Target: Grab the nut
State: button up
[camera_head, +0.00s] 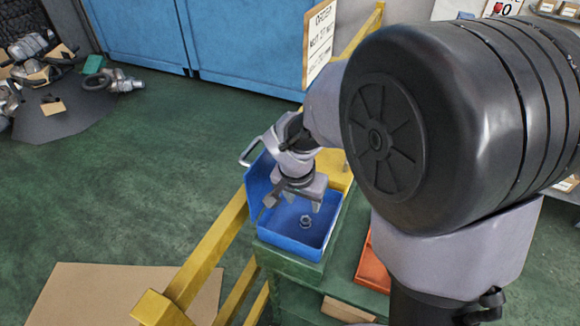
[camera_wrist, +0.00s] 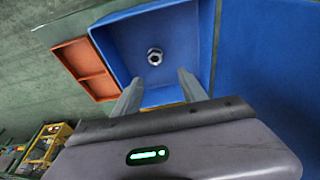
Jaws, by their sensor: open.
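A small silver nut (camera_head: 306,221) lies alone on the floor of an open blue bin (camera_head: 318,243). In the wrist view the nut (camera_wrist: 155,57) is near the middle of the bin (camera_wrist: 207,60), beyond my fingertips. My gripper (camera_head: 294,204) points down over the bin, to the left of the nut in the head view. In the wrist view its two fingers (camera_wrist: 160,82) are spread apart with nothing between them. The nut is fully visible and apart from the fingers.
The bin stands on a green surface (camera_head: 344,254). An orange tray (camera_head: 371,264) sits beside it. Yellow rails (camera_head: 212,250) run along the left. A blue panel (camera_head: 258,181) rises at the bin's left side. A sign (camera_head: 319,40) stands behind.

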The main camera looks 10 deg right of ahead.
aim_at(306, 220)
jog(key=x, duration=0.2)
jog(key=shift+f, duration=0.35)
jog(key=f, duration=0.1)
jog(key=f+b, duration=0.1)
jog(key=f, duration=0.1)
jog(key=f+b, duration=0.1)
jog(key=shift+s+d+f, duration=0.25)
jog(key=shift+s+f, duration=0.05)
jog(key=shift+f, duration=0.05)
jog(key=shift+w+f, duration=0.2)
jog(key=shift+f, duration=0.15)
jog(key=shift+r, duration=0.1)
grip_shut()
